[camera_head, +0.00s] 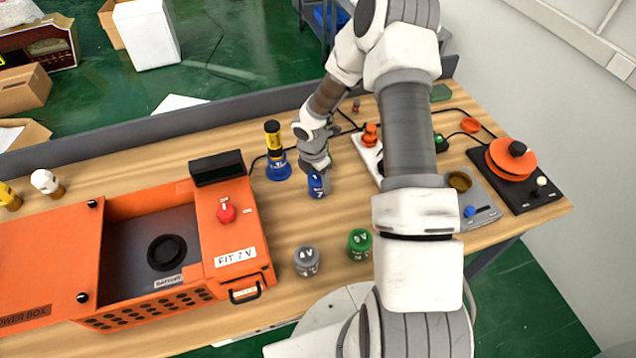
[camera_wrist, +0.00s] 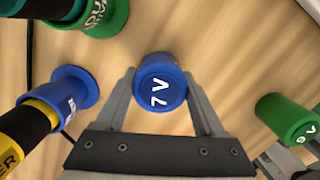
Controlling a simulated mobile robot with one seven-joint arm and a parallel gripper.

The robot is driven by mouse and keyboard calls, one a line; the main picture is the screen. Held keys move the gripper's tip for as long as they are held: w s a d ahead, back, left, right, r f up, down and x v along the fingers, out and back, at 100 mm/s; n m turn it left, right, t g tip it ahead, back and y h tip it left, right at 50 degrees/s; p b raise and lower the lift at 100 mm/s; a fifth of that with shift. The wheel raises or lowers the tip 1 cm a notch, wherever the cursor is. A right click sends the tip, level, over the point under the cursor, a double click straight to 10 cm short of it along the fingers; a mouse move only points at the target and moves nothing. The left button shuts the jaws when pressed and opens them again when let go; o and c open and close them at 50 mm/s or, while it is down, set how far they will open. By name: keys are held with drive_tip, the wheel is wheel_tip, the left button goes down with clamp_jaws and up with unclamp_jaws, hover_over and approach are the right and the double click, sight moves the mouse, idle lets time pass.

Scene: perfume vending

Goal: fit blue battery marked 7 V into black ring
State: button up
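The blue battery marked 7 V (camera_head: 318,187) stands upright on the wooden table, just below my gripper (camera_head: 316,166). In the wrist view the battery (camera_wrist: 160,84) sits between the two fingers of my gripper (camera_wrist: 159,76), its white label facing the camera. The fingertips are at both sides of it; I cannot tell whether they press on it or leave a small gap. The black ring (camera_head: 167,252) lies on the grey floor of the open orange power box (camera_head: 236,228) at the left, near a "BATTERY" label. The ring is empty.
A grey battery (camera_head: 306,261) and a green one (camera_head: 359,244) stand in front. A blue-and-yellow bottle (camera_head: 275,153) stands left of my gripper. The box's raised right part has a red knob (camera_head: 226,211) and a "FIT 7 V" label. Devices stand at the right.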

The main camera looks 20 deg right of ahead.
clamp_jaws()
drive_tip(key=shift+r, duration=0.1)
